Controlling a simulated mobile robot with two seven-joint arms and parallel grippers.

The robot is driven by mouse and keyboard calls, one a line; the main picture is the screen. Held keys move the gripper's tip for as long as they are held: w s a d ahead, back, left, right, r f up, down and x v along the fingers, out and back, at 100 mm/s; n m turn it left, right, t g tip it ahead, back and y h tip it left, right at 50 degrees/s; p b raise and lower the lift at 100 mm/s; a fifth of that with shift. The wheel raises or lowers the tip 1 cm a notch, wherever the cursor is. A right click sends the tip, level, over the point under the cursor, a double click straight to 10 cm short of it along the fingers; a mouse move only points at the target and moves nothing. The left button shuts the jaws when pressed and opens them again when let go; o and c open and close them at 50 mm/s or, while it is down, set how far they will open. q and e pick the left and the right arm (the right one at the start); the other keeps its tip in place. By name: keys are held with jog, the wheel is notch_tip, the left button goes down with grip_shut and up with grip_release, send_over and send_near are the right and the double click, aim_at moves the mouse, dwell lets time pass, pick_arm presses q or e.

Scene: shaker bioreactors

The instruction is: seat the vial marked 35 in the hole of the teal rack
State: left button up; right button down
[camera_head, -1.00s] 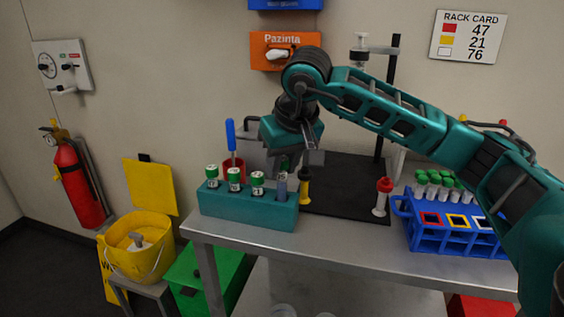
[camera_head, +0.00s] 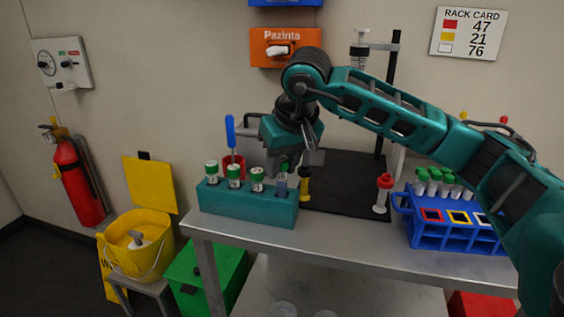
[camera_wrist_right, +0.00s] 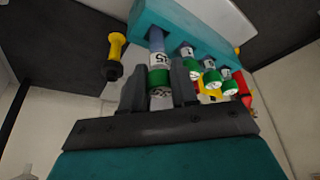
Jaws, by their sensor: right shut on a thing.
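The teal rack (camera_head: 245,210) stands at the left end of the metal table. Three green-capped vials sit upright in it: a left one (camera_head: 211,172), a middle one (camera_head: 234,175) and a right one (camera_head: 257,179). My right gripper (camera_wrist_right: 160,90) is shut on a fourth green-capped vial (camera_wrist_right: 158,55), its fingers either side of the cap. This vial (camera_head: 282,186) is upright at the rack's right end, higher than the others. Its label is only partly readable. Whether its bottom is inside the hole is unclear. My left gripper is out of view.
A blue rack (camera_head: 440,235) with green-capped vials stands at the right.

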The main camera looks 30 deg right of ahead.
aim_at(285, 170)
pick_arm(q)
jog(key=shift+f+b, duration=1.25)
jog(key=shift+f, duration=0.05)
pick_arm(e)
jog(key=shift+f, duration=1.75)
jog(key=c, duration=0.8)
grip_release()
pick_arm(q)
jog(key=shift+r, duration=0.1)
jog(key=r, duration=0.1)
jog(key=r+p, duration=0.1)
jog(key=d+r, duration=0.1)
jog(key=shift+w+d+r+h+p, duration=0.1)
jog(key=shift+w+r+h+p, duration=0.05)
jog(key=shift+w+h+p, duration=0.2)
pick_arm(e)
jog(key=v, duration=1.3)
